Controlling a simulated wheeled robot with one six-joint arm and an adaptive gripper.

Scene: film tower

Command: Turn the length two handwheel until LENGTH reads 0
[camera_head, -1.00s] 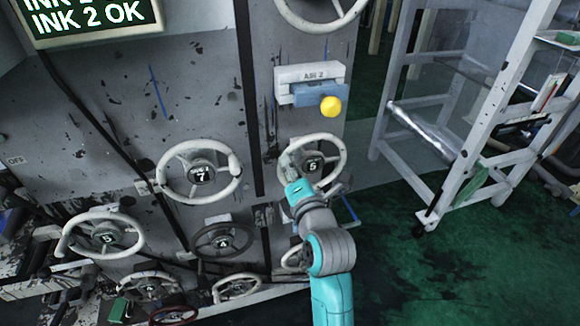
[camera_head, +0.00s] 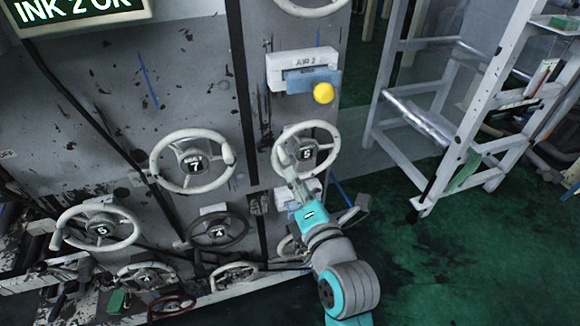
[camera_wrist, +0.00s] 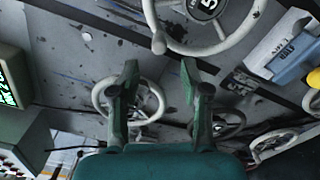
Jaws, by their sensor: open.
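A pale handwheel (camera_head: 333,137) with a dark hub marked 5 is on the machine front, just above my gripper. I cannot read which handwheel is length two, and no LENGTH reading is legible. My gripper (camera_head: 290,178) is at the lower left of this wheel. In the wrist view the wheel (camera_wrist: 222,48) fills the top, with its handle knob (camera_wrist: 158,43) just beyond and between the fingertips. My gripper (camera_wrist: 160,64) is open, and its fingers appear to hold nothing.
Another pale wheel (camera_head: 163,150) marked 7 is to the left, with several more wheels below. An AIR 2 box (camera_head: 290,62) with a yellow knob (camera_head: 323,93) is above. A white rack (camera_head: 390,90) stands right. Green floor (camera_head: 440,260) is open at lower right.

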